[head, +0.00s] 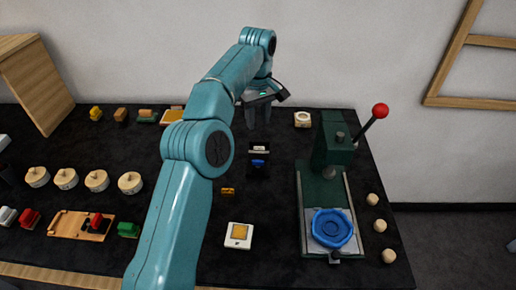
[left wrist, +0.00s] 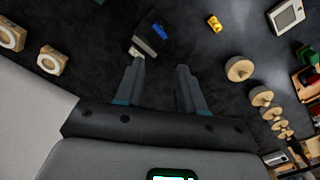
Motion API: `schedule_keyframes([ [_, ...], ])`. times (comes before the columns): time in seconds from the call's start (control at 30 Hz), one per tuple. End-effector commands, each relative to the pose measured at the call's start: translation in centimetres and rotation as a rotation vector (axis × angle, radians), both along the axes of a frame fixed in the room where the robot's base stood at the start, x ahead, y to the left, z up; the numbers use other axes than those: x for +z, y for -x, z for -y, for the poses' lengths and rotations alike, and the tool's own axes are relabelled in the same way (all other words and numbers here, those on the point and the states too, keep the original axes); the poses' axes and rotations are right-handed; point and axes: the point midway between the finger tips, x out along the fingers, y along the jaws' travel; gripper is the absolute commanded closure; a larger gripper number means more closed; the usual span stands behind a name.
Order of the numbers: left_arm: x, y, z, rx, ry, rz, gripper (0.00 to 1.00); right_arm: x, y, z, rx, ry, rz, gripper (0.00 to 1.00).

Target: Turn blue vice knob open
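The small dark vice (head: 259,150) stands on the black bench top near the middle, with a pale block at its far end. Its blue knob (head: 258,163) faces the near side. In the left wrist view the vice (left wrist: 144,46) and the blue knob (left wrist: 159,32) lie just beyond the fingertips. My left gripper (head: 258,122) is behind the vice in the head view, pointing down and apart from it. Its two fingers are spread with nothing between them, as the left wrist view shows (left wrist: 160,66). My right gripper is not in view.
A green press (head: 333,150) with a red-ball lever and blue dish (head: 332,228) stands to the right. A white tile (head: 239,236) and small yellow piece (head: 228,191) lie nearer. Round wooden pieces (head: 97,181) and a wooden tray (head: 66,225) are at left.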

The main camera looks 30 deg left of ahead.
Motion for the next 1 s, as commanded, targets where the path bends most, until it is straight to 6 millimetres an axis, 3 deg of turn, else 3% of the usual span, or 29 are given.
schedule_keyframes([
  [0.4,0.2,-0.1,0.0,-1.423,0.000,0.001,0.62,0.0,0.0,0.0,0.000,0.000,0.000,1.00],
  [0.6,0.2,-0.2,0.0,-1.970,-0.001,0.001,0.62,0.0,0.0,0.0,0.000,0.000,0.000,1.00],
  [0.83,-0.3,-0.3,0.1,-2.211,-0.001,0.001,0.62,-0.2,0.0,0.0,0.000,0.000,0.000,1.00],
  [1.0,-3.2,-0.4,0.3,-2.208,0.004,0.000,0.62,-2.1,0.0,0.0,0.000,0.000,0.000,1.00],
])
